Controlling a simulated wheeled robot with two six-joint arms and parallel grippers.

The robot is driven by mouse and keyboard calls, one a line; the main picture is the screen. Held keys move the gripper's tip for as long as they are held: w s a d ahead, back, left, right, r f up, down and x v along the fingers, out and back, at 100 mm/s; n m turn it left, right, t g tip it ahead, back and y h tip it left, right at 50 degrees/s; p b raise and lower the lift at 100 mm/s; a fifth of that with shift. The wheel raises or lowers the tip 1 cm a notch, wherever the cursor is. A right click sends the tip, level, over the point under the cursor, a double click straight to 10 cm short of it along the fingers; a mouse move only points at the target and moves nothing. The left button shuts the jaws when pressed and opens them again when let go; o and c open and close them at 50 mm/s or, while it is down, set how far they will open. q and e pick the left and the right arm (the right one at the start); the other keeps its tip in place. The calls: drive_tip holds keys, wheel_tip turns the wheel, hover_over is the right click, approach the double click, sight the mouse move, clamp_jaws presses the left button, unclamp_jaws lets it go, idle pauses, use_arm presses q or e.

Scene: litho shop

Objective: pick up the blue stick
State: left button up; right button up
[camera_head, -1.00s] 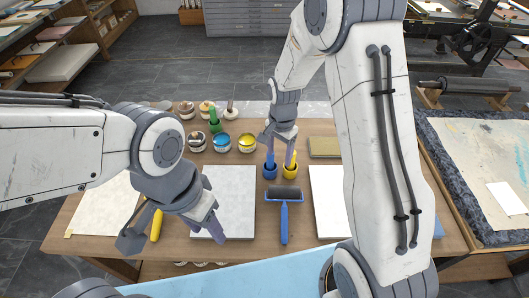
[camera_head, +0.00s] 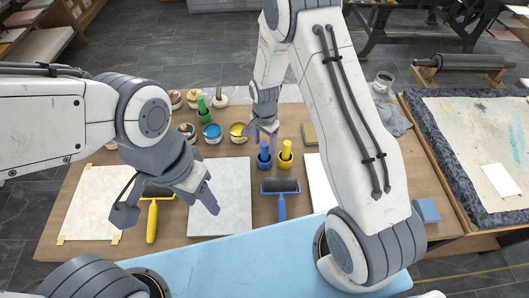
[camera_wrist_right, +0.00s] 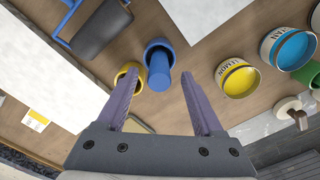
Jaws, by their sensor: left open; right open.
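The blue stick (camera_head: 264,149) stands upright in a blue cup (camera_head: 264,163) on the wooden table. The right wrist view shows the stick (camera_wrist_right: 160,68) from above, its round end within the blue cup (camera_wrist_right: 157,50). My right gripper (camera_head: 263,137) is open and empty just above and behind it in the head view. In the wrist view the stick appears between the open fingertips (camera_wrist_right: 159,76), with no clear contact. My left gripper (camera_head: 208,203) is open and empty over the left part of a pale slab (camera_head: 222,185).
A yellow stick (camera_head: 286,148) in a yellow cup (camera_head: 285,163) stands close to the right of the blue cup. A blue-handled roller (camera_head: 281,204) lies in front, a yellow-handled one (camera_head: 152,221) at left. Ink tins (camera_head: 212,133) stand behind to the left.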

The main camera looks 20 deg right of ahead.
sight(265, 150)
drive_tip(key=shift+f+p, duration=0.4)
drive_tip(key=shift+f, duration=1.4)
drive_tip(key=shift+s, duration=0.1)
clamp_jaws()
drive_tip(key=shift+r, duration=0.1)
